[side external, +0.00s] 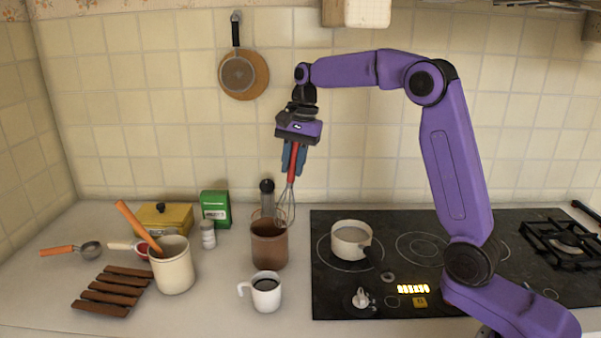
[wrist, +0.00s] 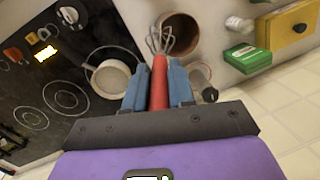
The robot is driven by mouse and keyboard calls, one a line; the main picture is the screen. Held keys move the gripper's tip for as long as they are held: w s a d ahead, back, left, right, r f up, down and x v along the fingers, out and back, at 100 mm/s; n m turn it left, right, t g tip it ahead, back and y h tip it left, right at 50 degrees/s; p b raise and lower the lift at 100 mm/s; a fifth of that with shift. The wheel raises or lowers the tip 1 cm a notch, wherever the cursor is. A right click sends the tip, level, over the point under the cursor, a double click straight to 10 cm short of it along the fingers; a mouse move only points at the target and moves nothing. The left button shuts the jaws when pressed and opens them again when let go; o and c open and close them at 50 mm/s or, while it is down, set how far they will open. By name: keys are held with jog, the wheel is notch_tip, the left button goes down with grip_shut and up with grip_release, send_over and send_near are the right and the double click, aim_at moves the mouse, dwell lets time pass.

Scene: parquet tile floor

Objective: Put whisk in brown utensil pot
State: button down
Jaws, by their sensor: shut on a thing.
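The whisk has a red handle (side external: 292,165) and a wire head pointing down. My gripper (side external: 293,158) is shut on the red handle, with its blue fingers on either side. The brown utensil pot (side external: 269,250) stands on the counter left of the stove. I cannot tell whether the wires touch the rim.
A white mug (side external: 265,293) stands in front of the pot. A dark-topped glass grinder (side external: 267,197) stands behind it. A small saucepan (side external: 350,240) is on the stove to the right. A cream crock (side external: 173,268), green box (side external: 215,208) and yellow box (side external: 162,220) are to the left.

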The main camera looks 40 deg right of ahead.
aim_at(281, 204)
jog(key=w+r+m, duration=0.3)
jog(key=w+m, duration=0.1)
jog(key=shift+t, duration=0.4)
jog(key=shift+s+d+f+x, duration=0.1)
jog(key=shift+s+d+x, duration=0.25)
jog(key=shift+x, duration=2.05)
jog(key=shift+s+d+f+x, duration=0.15)
jog(key=shift+s+x, duration=0.25)
jog(key=shift+x, duration=2)
jog(key=shift+s+d+f+x, duration=0.1)
jog(key=shift+s+d+x, duration=0.25)
jog(key=shift+x, duration=2.1)
jog(key=shift+a+f, duration=0.15)
jog(key=shift+f, duration=0.15)
jog(key=c, duration=0.9)
grip_release()
jog(key=shift+o, duration=0.2)
jog(key=shift+r, duration=0.1)
jog(key=shift+a+v, duration=0.2)
jog(key=shift+v, duration=1.2)
jog(key=shift+w, duration=0.2)
